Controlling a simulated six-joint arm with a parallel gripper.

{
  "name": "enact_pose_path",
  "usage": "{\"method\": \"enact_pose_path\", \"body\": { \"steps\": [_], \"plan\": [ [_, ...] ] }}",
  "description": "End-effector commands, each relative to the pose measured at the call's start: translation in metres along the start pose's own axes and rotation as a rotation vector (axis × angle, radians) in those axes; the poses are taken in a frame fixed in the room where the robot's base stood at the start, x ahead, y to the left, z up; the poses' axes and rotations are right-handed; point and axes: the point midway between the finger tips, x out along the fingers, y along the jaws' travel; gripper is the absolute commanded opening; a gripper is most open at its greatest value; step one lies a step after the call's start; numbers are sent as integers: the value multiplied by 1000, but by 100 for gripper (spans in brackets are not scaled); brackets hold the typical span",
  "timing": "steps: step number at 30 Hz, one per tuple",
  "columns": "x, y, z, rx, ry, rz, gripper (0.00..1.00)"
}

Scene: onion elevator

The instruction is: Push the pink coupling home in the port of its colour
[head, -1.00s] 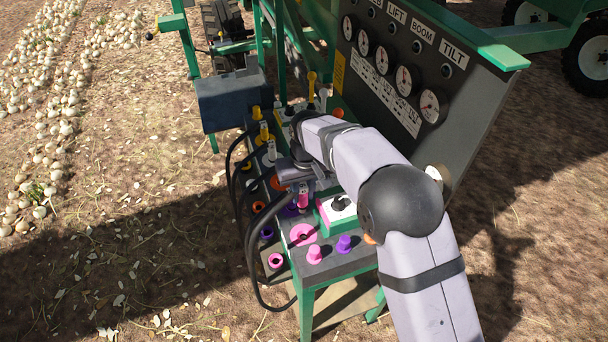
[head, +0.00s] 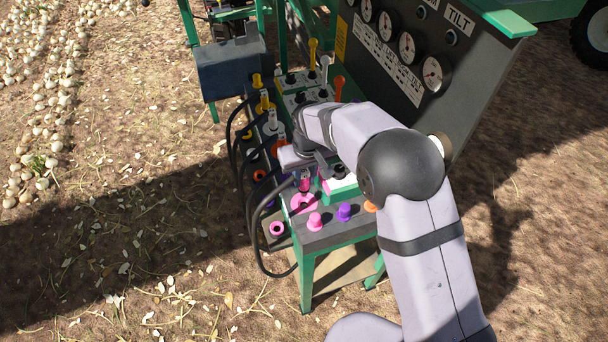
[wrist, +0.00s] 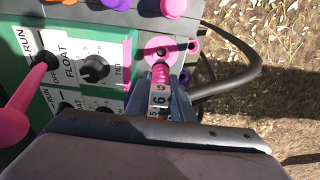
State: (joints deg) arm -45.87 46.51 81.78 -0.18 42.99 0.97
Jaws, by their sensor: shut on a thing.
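My gripper (head: 305,174) is shut on the pink coupling (head: 305,184), which carries a white numbered tag. The pink-ringed port (head: 303,203) is just in front of it, near the front end of the green-edged bench. In the wrist view, the coupling (wrist: 161,74) sits between my gripper's fingers (wrist: 166,98). Its pink nose overlaps the near part of the pink port ring (wrist: 160,46), where a dark hole shows. I cannot tell whether the nose touches or has entered the port. My wrist hides the bench behind the coupling.
A pink cap (head: 315,222), a purple cap (head: 344,212) and an orange cap (head: 370,206) stand at the bench's front. A pink holder (head: 277,229) is at the left. Black hoses (head: 252,240) loop along the left side. A pink lever (wrist: 12,122) stands close in the wrist view.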

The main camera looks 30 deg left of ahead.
Motion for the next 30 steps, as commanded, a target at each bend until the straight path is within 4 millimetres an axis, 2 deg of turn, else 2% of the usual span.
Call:
{"method": "enact_pose_path", "body": {
  "steps": [6,15,30],
  "plan": [
    [21,0,3,0,0,0,0],
    [39,0,6,0,1,0,0],
    [43,0,6,0,1,0,0]
  ]
}}
